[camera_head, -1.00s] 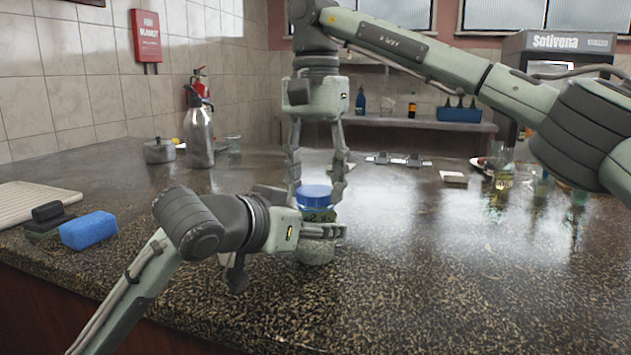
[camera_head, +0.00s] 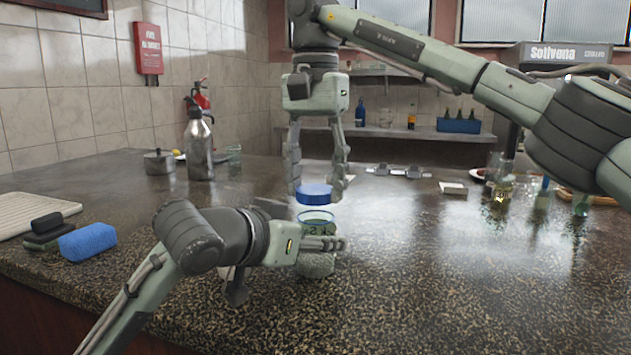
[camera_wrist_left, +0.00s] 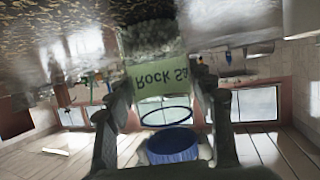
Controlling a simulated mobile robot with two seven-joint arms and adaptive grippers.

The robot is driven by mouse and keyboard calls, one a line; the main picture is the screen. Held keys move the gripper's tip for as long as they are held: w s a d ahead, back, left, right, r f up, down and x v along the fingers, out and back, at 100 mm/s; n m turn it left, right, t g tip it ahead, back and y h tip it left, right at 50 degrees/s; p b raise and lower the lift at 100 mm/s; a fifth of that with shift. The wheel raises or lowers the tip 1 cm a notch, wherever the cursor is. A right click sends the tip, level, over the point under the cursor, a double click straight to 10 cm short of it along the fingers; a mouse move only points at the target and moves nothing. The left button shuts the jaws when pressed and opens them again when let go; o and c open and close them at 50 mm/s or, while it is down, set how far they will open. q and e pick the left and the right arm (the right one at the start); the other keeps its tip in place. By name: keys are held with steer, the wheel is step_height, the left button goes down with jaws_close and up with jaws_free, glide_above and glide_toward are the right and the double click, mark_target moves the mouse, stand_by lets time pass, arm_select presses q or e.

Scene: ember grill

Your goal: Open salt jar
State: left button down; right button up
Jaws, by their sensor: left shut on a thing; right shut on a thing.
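The salt jar (camera_head: 317,265) stands on the counter in the head view, a glass jar with a green label and grey salt in its lower part. Its open rim shows above my left gripper (camera_head: 322,244), which is shut on the jar's side from the left. In the left wrist view the jar (camera_wrist_left: 155,45) appears upside down, its label reading "Rock Sa". The blue lid (camera_head: 315,193) is apart from the jar, a little above its mouth. My right gripper (camera_head: 316,186) points down from above and is shut on the lid. The lid also shows in the left wrist view (camera_wrist_left: 173,145).
A blue sponge (camera_head: 88,241) and dark blocks (camera_head: 47,228) lie at the left by a ribbed white board (camera_head: 25,212). A metal bottle (camera_head: 199,150) and a small pot (camera_head: 159,162) stand farther back. Glasses (camera_head: 500,178) stand at the right. The front right counter is clear.

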mark_target(316, 189)
steer(key=shift+r, duration=2)
arm_select(q)
steer(key=c, duration=0.5)
jaws_free()
